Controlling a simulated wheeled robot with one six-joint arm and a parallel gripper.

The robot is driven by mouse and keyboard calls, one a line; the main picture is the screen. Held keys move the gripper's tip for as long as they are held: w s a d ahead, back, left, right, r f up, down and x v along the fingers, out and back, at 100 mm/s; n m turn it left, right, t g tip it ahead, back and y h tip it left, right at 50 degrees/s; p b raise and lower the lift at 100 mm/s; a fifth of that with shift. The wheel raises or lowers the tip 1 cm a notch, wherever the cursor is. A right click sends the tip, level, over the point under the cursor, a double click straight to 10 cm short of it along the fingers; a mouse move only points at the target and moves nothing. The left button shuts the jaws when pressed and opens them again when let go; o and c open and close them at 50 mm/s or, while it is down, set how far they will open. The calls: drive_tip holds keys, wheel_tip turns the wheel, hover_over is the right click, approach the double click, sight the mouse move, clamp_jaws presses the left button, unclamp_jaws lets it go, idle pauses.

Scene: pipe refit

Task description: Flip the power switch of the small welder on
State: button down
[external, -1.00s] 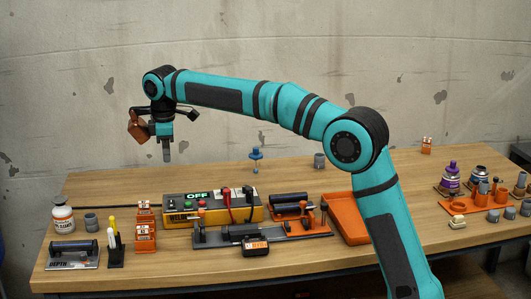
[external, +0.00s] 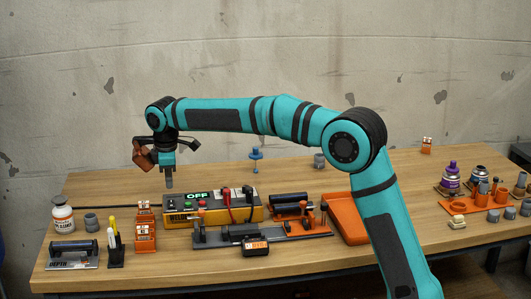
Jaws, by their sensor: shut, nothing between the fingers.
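The small welder (external: 238,213) is a yellow box with a dark top panel, standing at the left middle of the bench. Its panel shows a green OFF sign (external: 198,196), a green knob or button and a red one, and red and black plugs with leads. Which part is the power switch is too small to tell. My gripper (external: 169,187) points straight down, shut and empty, just above the welder's back left corner. I cannot tell whether its tips touch the panel.
A clamp fixture with grey pipe (external: 290,238) lies in front of the welder. Orange blocks (external: 145,228) stand to its left, beside a pen holder (external: 115,250). An orange tray (external: 345,215) lies to the right. The bench behind the welder is mostly clear.

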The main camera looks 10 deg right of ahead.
sight(171, 201)
drive_tip(key=shift+w+f, duration=0.15)
drive_tip(key=shift+f, duration=1.05)
drive_tip(key=shift+w+f, duration=0.15)
drive_tip(key=shift+f, duration=1.05)
drive_tip(key=shift+w+f+g, duration=0.15)
drive_tip(key=shift+f+g, duration=0.05)
drive_tip(key=shift+g, duration=0.1)
drive_tip(key=shift+f, duration=0.1)
drive_tip(key=shift+s, duration=0.85)
drive_tip(key=shift+r, duration=0.25)
wheel_tip(171, 201, up, 14)
drive_tip(key=s, duration=0.1)
